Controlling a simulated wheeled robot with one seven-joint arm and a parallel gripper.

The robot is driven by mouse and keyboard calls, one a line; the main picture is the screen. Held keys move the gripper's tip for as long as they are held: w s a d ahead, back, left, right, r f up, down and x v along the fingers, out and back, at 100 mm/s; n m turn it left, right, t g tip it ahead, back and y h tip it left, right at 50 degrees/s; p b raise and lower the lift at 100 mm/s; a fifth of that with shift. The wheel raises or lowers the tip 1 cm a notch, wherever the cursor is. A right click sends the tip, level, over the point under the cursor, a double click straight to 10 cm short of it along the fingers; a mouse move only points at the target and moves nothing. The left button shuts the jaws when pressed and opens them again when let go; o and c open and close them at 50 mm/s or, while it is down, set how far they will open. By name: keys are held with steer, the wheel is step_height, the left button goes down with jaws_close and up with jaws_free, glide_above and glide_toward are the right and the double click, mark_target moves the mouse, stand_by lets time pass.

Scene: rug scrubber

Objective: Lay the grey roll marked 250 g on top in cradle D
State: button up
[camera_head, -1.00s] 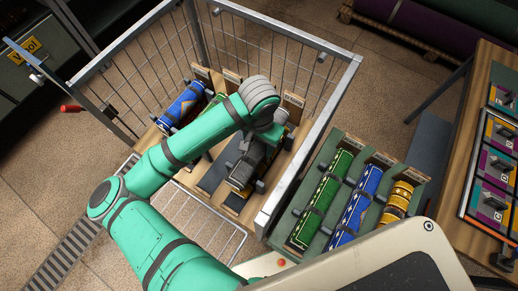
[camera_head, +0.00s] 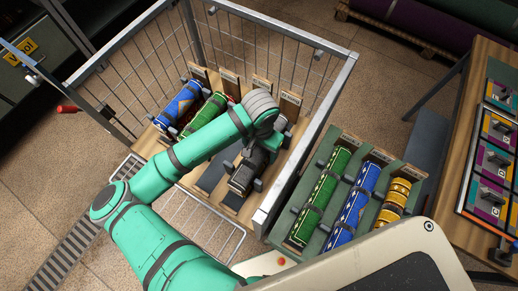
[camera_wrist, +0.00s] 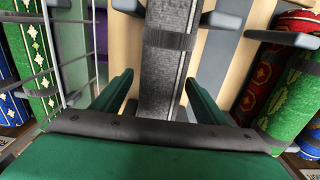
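The grey roll (camera_head: 243,178) lies lengthwise in the rightmost cradle slot of the wire cage, beside the cage's right side. In the wrist view, the grey roll (camera_wrist: 165,70) runs between grey cradle prongs. My gripper (camera_wrist: 158,82) is above it with its green fingers spread, one to each side of the roll, with gaps showing. In the head view my wrist (camera_head: 264,108) hides the roll's far end. The 250 g mark and the letters on the slot boards are not readable, so I cannot tell which slot is D.
An empty dark pad (camera_head: 213,177) lies left of the grey roll. The cage's right rail (camera_head: 305,145) stands close by. A green rack (camera_head: 340,143) with several rolls is outside it.

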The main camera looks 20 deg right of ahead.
mark_target(260, 148)
steer(key=shift+r, duration=0.1)
step_height(260, 148, up, 12)
steer(key=shift+r, duration=0.1)
stand_by(0.5)
stand_by(0.4)
